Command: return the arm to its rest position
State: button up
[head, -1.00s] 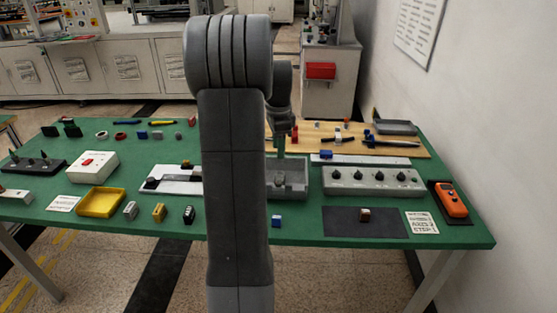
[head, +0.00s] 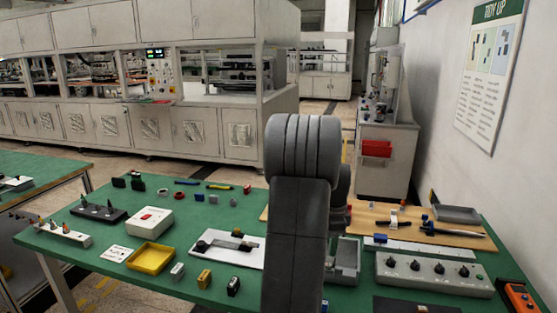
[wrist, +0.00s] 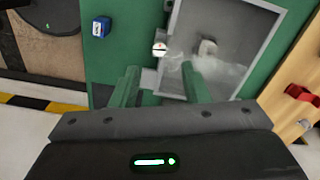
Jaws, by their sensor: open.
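My arm (head: 297,220) stands upright in the head view, right of the middle, and hides part of the green table. My gripper's two green fingers (wrist: 160,84) show in the wrist view, apart, with nothing held between them. They point toward a grey tray (wrist: 253,22) on the green table. A grey block (wrist: 207,47) lies in that tray. In the head view the tray (head: 345,278) is partly behind my arm, and the gripper itself is hidden.
A blue block (wrist: 100,28) lies left of the tray. A red item (wrist: 302,94) lies on the wooden board (wrist: 290,125) at right. The table also holds a yellow tray (head: 150,258), a white switch box (head: 150,221) and a grey knob panel (head: 432,276). A wall stands at right.

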notch_tip(320, 180, down, 7)
dwell(0.3)
jog(key=shift+r, duration=0.1)
